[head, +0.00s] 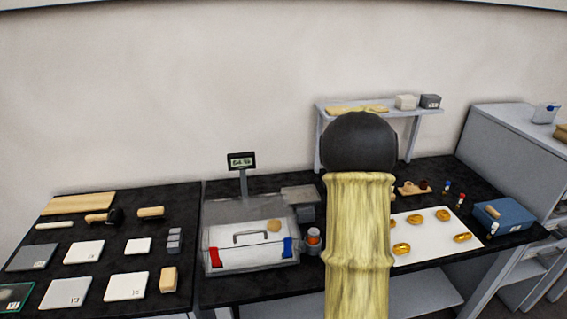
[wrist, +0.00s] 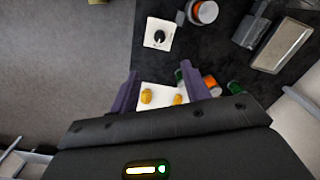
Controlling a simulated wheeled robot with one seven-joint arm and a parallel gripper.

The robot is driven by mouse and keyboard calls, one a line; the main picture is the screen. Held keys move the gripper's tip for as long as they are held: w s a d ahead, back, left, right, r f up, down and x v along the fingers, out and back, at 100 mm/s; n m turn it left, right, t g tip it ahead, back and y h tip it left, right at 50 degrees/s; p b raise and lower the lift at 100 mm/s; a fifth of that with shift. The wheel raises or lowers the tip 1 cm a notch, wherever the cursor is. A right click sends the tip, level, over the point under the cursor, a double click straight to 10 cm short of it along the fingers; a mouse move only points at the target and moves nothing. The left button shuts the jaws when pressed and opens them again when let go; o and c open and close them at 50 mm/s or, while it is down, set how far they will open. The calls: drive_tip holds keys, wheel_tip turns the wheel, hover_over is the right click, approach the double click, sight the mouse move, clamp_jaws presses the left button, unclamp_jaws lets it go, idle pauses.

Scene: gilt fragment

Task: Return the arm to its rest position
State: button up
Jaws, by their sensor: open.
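My arm (head: 358,230), in a pale yellow sleeve with a dark rounded joint on top, stands upright in the middle of the head view. My gripper is hidden there. In the wrist view my gripper (wrist: 160,88) has its two purple fingers spread apart, with nothing held between them. Beyond the fingers lies a white sheet with gold pieces (wrist: 147,96). The same white sheet (head: 425,249) with several gold pieces shows right of my arm in the head view.
A clear case (head: 222,236) with red and blue clasps stands left of my arm. Pale and grey tiles (head: 84,252) cover the left bench. A blue box (head: 503,216) sits at the right. A raised shelf (head: 335,106) stands behind the arm. The air above the left bench is clear.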

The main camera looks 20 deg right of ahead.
drive_tip(key=s+a+n, duration=0.4)
drive_tip(key=a+n, duration=0.1)
drive_tip(key=a, duration=0.4)
drive_tip(key=s+a+f+n+t, duration=0.1)
drive_tip(key=s+a+n, duration=0.3)
drive_tip(key=a, duration=0.6)
drive_tip(key=s+a+f+n+t, duration=0.1)
drive_tip(key=s+a+n, duration=0.3)
drive_tip(key=a, duration=0.6)
drive_tip(key=shift+s+n, duration=0.4)
drive_tip(key=shift+n, duration=0.8)
